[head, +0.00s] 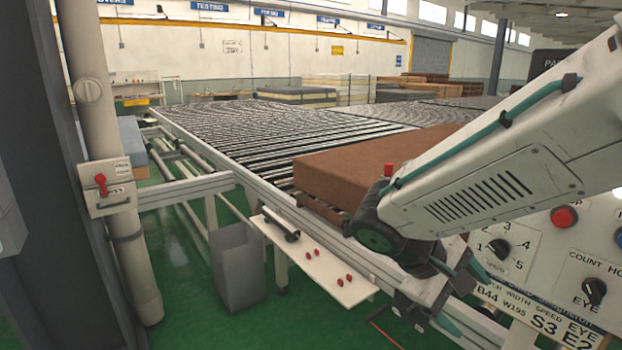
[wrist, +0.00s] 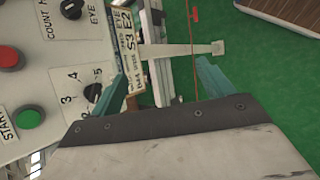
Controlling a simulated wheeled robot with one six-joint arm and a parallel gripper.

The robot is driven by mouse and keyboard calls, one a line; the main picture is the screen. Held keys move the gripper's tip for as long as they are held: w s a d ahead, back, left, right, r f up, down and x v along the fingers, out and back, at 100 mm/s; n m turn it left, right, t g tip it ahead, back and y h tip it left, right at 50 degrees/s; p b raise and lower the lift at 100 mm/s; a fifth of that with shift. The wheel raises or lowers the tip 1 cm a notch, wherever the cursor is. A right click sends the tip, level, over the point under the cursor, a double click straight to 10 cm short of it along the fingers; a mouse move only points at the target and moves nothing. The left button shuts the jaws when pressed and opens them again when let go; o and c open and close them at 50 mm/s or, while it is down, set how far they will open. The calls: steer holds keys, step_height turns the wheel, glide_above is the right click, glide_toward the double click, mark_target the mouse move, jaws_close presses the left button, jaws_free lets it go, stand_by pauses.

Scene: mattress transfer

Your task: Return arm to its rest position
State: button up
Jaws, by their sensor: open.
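My gripper (head: 478,312) is low at the lower right of the head view, below the arm's bend and in front of the control panel (head: 560,250). In the wrist view its two teal fingers (wrist: 163,70) are spread apart with nothing held between them. A narrow metal bar and the green floor show beyond the fingers. My white arm slopes down from the upper right of the head view and hides part of a brown mattress (head: 345,172). The mattress lies flat on the roller conveyor (head: 235,130), apart from the gripper.
The control panel (wrist: 45,60), with knobs and buttons, is close beside the gripper. A white shelf (head: 325,275) with red buttons juts from the conveyor's side. A grey bin (head: 238,265) stands on the green floor. A pillar and pipe (head: 100,130) stand at left.

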steer(key=s+d+r+m+t+y, duration=0.1)
steer(key=s+r+m+y, duration=0.1)
steer(key=s, duration=0.5)
steer(key=s+d+r+m+y, duration=0.1)
steer(key=s+r+m+y, duration=0.1)
steer(key=s+m+y, duration=0.2)
steer(key=s+y, duration=0.2)
steer(key=s, duration=0.1)
steer(key=shift+t+y, duration=0.4)
steer(key=shift+r, duration=0.1)
